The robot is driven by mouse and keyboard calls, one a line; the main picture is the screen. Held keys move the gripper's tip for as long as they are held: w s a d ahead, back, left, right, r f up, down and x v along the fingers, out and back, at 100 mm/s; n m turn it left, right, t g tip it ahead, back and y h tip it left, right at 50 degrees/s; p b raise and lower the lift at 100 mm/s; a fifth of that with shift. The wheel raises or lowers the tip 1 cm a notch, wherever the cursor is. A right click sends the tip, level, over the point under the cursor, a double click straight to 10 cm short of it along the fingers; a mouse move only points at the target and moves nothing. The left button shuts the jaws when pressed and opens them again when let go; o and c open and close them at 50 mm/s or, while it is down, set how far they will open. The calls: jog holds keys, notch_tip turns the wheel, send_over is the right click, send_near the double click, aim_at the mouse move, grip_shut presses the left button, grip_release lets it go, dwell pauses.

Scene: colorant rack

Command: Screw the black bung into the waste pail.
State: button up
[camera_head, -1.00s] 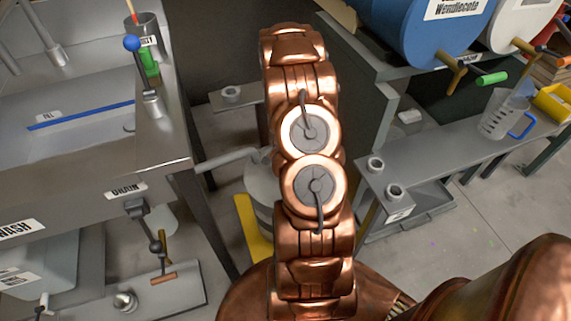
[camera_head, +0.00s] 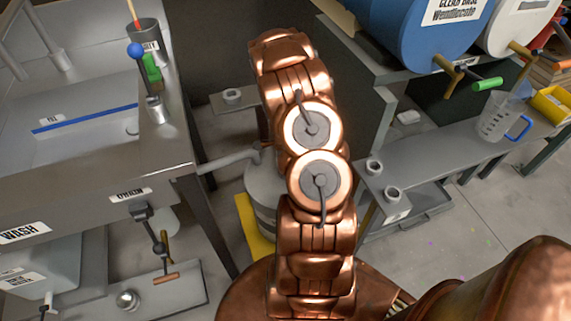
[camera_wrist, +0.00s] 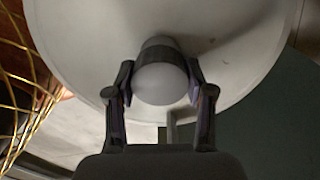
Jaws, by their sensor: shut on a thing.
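In the wrist view my gripper (camera_wrist: 160,90) has both fingers closed on a short, pale grey, round-ended cylinder (camera_wrist: 160,82). It looks grey rather than black here, and I cannot tell whether it is the bung. It stands out against a large pale round surface (camera_wrist: 235,40) that fills the upper part of that view. Whether it touches that surface is unclear. In the head view a grey round pail (camera_head: 262,190) stands on the floor, partly hidden behind my copper arm. My gripper is hidden there, and no label shows the pail is for waste.
A steel sink unit (camera_head: 100,160) is at the left, its side pipe reaching towards the pail. A bench (camera_head: 440,155) at the right bears a clear jug (camera_head: 497,118) and small ring-shaped pieces. A blue drum (camera_head: 415,30) is above.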

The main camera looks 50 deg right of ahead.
jog(key=m, duration=0.3)
jog(key=o, duration=1.1)
jog(key=n, duration=0.2)
jog(key=shift+f+n, duration=0.1)
jog(key=shift+n, duration=0.3)
jog(key=n+b, duration=0.1)
jog(key=n, duration=0.2)
jog(key=shift+n, duration=0.4)
jog(key=n+b, duration=0.1)
jog(key=n, duration=0.2)
jog(key=shift+n, duration=0.4)
jog(key=n, duration=0.3)
jog(key=shift+n, duration=0.3)
